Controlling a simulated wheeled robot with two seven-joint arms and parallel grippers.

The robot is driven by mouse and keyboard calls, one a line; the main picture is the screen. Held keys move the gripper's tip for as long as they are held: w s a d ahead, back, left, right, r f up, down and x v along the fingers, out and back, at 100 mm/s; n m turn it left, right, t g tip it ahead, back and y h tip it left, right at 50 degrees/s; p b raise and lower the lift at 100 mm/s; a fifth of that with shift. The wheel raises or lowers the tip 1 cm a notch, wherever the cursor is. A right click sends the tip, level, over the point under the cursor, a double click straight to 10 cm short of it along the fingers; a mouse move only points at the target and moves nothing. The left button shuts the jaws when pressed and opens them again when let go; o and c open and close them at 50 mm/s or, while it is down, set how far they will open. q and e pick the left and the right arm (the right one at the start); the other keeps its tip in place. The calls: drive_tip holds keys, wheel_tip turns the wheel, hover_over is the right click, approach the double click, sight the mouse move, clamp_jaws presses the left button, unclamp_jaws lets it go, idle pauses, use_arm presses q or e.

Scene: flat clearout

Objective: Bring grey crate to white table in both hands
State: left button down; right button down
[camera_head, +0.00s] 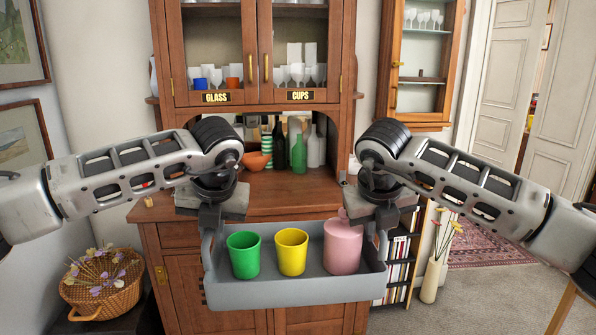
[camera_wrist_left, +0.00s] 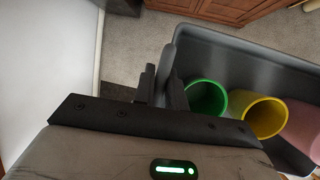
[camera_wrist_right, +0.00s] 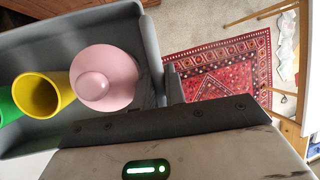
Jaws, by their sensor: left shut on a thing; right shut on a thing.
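The grey crate (camera_head: 295,293) hangs level between my two grippers, in front of the wooden cabinet. It holds a green cup (camera_head: 244,255), a yellow cup (camera_head: 291,251) and a pink bottle (camera_head: 342,245), all upright. My left gripper (camera_head: 210,218) is shut on the crate's left side handle; it also shows in the left wrist view (camera_wrist_left: 165,85). My right gripper (camera_head: 382,215) is shut on the crate's right side; the right wrist view shows the crate wall (camera_wrist_right: 152,50) beside the fingers. I cannot make out a white table in the head view.
The wooden cabinet (camera_head: 180,235) stands close behind the crate, with bottles (camera_head: 299,150) and an orange bowl (camera_head: 256,161) on its counter. A wicker basket (camera_head: 102,285) is at lower left. A white vase (camera_head: 432,278) and bookshelf (camera_head: 399,262) stand right. Carpet is open further right.

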use_arm(q)
drive_tip(key=shift+s+a+f, duration=0.1)
drive_tip(key=shift+s, duration=0.05)
use_arm(e)
drive_tip(key=shift+s+a, duration=0.2)
drive_tip(key=shift+a, duration=0.05)
use_arm(q)
drive_tip(key=shift+s, duration=0.15)
use_arm(e)
drive_tip(key=shift+s+f, duration=0.15)
drive_tip(key=shift+d, duration=0.1)
